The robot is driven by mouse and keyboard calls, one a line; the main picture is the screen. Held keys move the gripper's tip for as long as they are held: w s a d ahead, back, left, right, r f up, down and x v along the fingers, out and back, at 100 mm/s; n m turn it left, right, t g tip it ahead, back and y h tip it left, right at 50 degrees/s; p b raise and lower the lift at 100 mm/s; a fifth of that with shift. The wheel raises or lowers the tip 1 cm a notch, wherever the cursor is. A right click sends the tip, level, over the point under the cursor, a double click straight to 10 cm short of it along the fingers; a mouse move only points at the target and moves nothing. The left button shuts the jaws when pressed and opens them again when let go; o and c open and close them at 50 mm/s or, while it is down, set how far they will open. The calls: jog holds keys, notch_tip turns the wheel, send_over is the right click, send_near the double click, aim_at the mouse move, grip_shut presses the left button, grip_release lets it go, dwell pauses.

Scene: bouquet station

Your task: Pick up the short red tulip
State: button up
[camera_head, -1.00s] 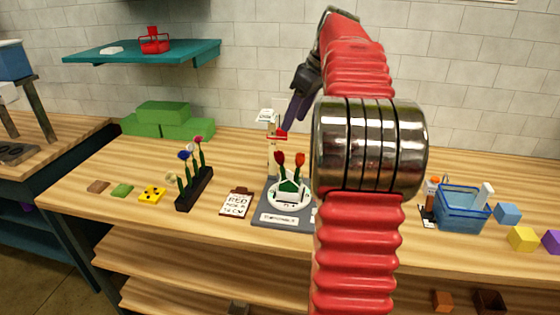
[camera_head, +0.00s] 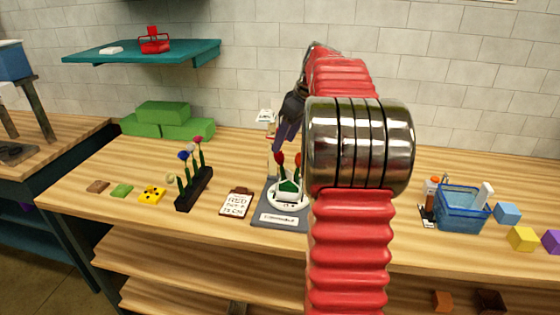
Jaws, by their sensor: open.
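Two red tulips stand upright in a white dish (camera_head: 289,201) on a grey stand (camera_head: 283,219) near the middle of the table. The left red tulip (camera_head: 279,158) shows clearly. The right red tulip (camera_head: 298,159) is partly hidden by my arm. I cannot tell for certain which is the shorter. My gripper (camera_head: 281,146) points down just above the left tulip, and its fingers look dark. It holds nothing that I can see.
A black rack (camera_head: 194,189) with several flowers stands to the left. A clipboard (camera_head: 236,203) lies between it and the stand. A blue basket (camera_head: 462,209) and coloured blocks stand to the right. Green blocks (camera_head: 188,129) sit at the back left.

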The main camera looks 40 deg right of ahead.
jog(key=shift+x, duration=2.65)
jog(key=shift+s+a, duration=0.15)
jog(key=shift+c, duration=0.3)
jog(key=c, duration=0.8)
jog(key=shift+r, duration=0.1)
jog(key=shift+w+a+r, duration=0.1)
jog(key=shift+w+r, duration=0.05)
jog(key=shift+r, duration=0.95)
jog(key=shift+w+a+r, duration=0.1)
jog(key=shift+w+r, duration=0.1)
jog(key=shift+r, duration=0.95)
jog(key=shift+w+a+r, duration=0.15)
jog(key=shift+r, duration=0.95)
jog(key=s+a, duration=0.8)
jog(key=a, duration=0.3)
jog(key=shift+s, duration=0.3)
